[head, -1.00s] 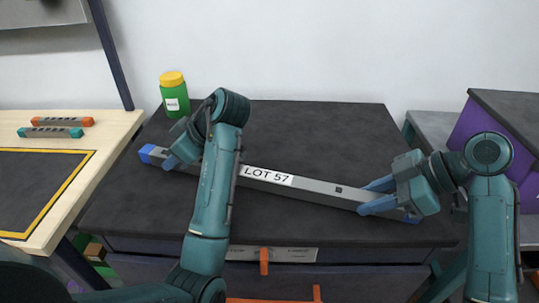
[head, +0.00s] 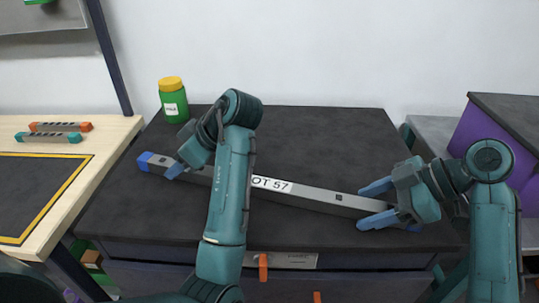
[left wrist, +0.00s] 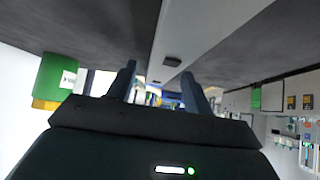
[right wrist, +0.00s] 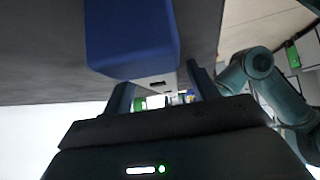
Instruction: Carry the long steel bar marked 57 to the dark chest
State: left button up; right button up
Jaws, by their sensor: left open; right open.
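The long grey steel bar (head: 318,195) lies slantwise on the top of the dark chest (head: 310,130). It has blue ends and a white label, partly hidden by my left arm, with "OT 57" readable. My left gripper (head: 178,164) is open at the bar's left end; in the left wrist view the bar (left wrist: 178,35) runs past its spread fingers. My right gripper (head: 363,207) is open around the bar near its right end. In the right wrist view the blue end (right wrist: 130,40) shows close beyond the fingers. Finger contact is unclear.
A green bottle with a yellow cap (head: 173,100) stands at the chest's back left corner. A wooden table (head: 105,137) with orange and teal bars is on the left. A purple unit (head: 490,125) stands at the right. The chest top behind the bar is clear.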

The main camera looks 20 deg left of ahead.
pick_arm(q)
jog(key=v, duration=0.5)
jog(key=shift+s+a+r, duration=0.1)
jog(key=shift+s+r, duration=0.15)
jog(key=shift+r, duration=0.45)
pick_arm(e)
jog(key=shift+d+f, duration=0.1)
jog(key=shift+f, duration=0.35)
pick_arm(q)
jog(key=shift+r, duration=0.1)
pick_arm(e)
jog(key=shift+d+r, duration=0.1)
pick_arm(q)
jog(key=shift+w, duration=0.1)
pick_arm(e)
jog(key=v, duration=0.7)
jog(key=shift+a+r, duration=0.2)
jog(key=shift+d+r, duration=0.35)
jog(key=shift+r, duration=0.15)
